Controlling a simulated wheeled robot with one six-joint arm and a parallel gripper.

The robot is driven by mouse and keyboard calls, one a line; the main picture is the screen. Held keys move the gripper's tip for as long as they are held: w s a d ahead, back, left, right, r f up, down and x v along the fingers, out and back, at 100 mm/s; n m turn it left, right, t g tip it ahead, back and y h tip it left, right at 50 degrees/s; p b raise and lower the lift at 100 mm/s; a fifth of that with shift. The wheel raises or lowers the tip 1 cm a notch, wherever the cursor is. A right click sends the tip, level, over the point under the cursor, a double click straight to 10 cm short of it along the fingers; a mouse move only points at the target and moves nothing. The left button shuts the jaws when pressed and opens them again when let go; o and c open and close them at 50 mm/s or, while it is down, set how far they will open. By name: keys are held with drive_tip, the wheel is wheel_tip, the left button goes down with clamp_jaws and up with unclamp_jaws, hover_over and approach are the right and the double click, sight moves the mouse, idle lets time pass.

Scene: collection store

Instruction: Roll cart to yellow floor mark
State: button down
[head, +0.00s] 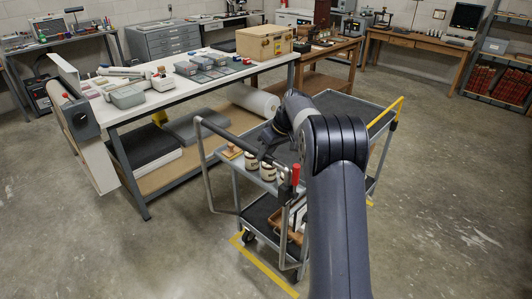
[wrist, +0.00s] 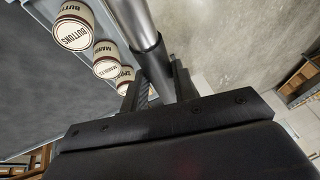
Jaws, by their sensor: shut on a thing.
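The grey two-shelf cart (head: 322,108) stands in the middle of the head view, beside the long white-topped table. My gripper (head: 262,152) is shut on the cart's push handle (head: 222,132). In the wrist view the metal handle tube (wrist: 149,50) runs between the fingers of my gripper (wrist: 160,84). Yellow floor tape (head: 265,265) shows at the cart's near lower corner, close to a black caster (head: 249,237). A small yellow piece (head: 369,203) shows right of the cart. My arm hides much of the cart and the floor behind it.
Labelled jars (head: 267,172) stand on the cart's top shelf; one reads BUTTONS (wrist: 74,32). The white-topped table (head: 215,88) is close on the left. A wooden table (head: 340,50) stands behind. Open concrete floor (head: 450,180) lies to the right.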

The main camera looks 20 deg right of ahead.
drive_tip(key=c, duration=1.1)
unclamp_jaws()
drive_tip(key=shift+d+r, duration=0.1)
drive_tip(key=b+v, duration=0.1)
drive_tip(key=v, duration=0.9)
drive_tip(key=shift+d+r, duration=0.1)
drive_tip(key=shift+r, duration=0.2)
